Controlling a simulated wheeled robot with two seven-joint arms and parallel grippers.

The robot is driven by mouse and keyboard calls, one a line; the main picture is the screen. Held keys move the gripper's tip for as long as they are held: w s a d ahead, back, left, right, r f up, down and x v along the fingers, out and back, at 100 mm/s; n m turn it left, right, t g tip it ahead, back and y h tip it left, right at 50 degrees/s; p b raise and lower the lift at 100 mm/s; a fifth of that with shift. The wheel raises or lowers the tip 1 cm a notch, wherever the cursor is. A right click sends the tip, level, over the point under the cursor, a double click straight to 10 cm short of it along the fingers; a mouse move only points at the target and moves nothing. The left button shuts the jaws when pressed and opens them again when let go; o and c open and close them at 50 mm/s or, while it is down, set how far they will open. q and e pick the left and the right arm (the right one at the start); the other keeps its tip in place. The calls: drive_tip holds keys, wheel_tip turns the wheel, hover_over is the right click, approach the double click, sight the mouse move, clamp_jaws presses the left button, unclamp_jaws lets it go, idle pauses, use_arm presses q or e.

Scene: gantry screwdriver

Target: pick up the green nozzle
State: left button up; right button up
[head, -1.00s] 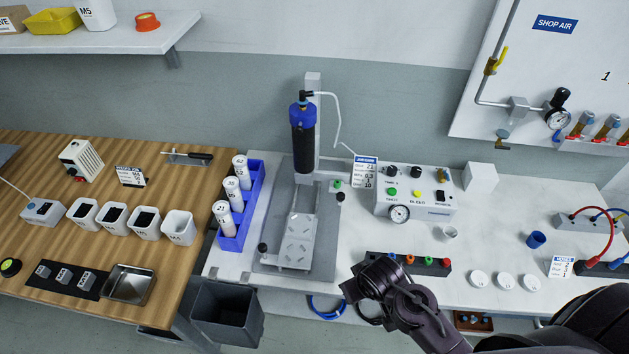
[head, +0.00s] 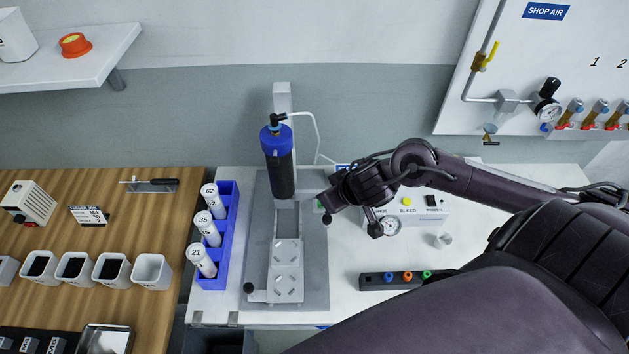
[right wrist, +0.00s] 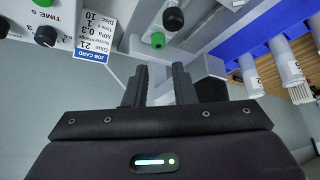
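My right arm covers the strip's right end. My right gripper is up and left of the strip, beside the gantry; in the right wrist view its two fingers (right wrist: 159,72) stand apart with nothing between them. A green button (right wrist: 158,40) on the gantry shows just beyond the fingers. The strip is outside the right wrist view. My left gripper is not in view.
The gantry with its blue-capped black cylinder (head: 281,170) stands left of my right gripper. A blue rack (head: 231,210) of white bottles is further left. A control box (head: 436,217) with a gauge stands behind the strip. Open white bench lies between gantry and strip.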

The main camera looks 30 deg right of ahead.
drive_tip(key=x, duration=0.3)
drive_tip(key=shift+s+f+b, duration=0.2)
drive_tip(key=shift+f+b, duration=0.05)
drive_tip(key=shift+b, duration=0.1)
drive_tip(key=x, duration=0.3)
drive_tip(key=shift+w+f, duration=0.1)
drive_tip(key=shift+f, duration=0.25)
clamp_jaws()
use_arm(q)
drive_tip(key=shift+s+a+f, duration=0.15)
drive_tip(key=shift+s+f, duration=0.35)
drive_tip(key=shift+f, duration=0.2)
